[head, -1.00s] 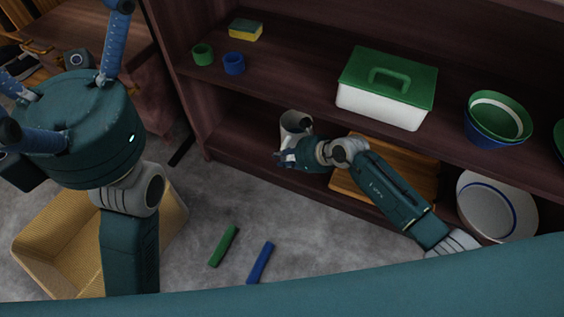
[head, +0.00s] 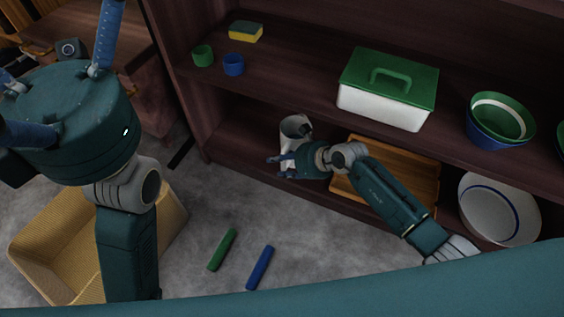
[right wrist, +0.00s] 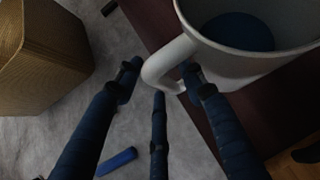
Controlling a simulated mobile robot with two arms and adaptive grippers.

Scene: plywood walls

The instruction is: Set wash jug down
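The white wash jug (head: 288,128) stands upright at the left end of the lower shelf (head: 232,135). My right gripper (head: 274,168) is just in front of it, with fingers spread. In the right wrist view the jug (right wrist: 225,65) is at the upper right, with something round and blue inside. Its handle (right wrist: 155,68) lies between the spread fingers of my right gripper (right wrist: 160,80), which do not look closed on it. My left gripper (head: 55,85) is large at the left of the head view, fingers wide apart, tips partly out of frame.
A wooden tray (head: 425,180) and a white basin (head: 490,215) are to the right on the lower shelf. The upper shelf holds a green-lidded box (head: 385,105), bowls (head: 500,115), cups and a sponge. A wicker basket (head: 45,235) and two sticks (head: 260,268) lie on the floor.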

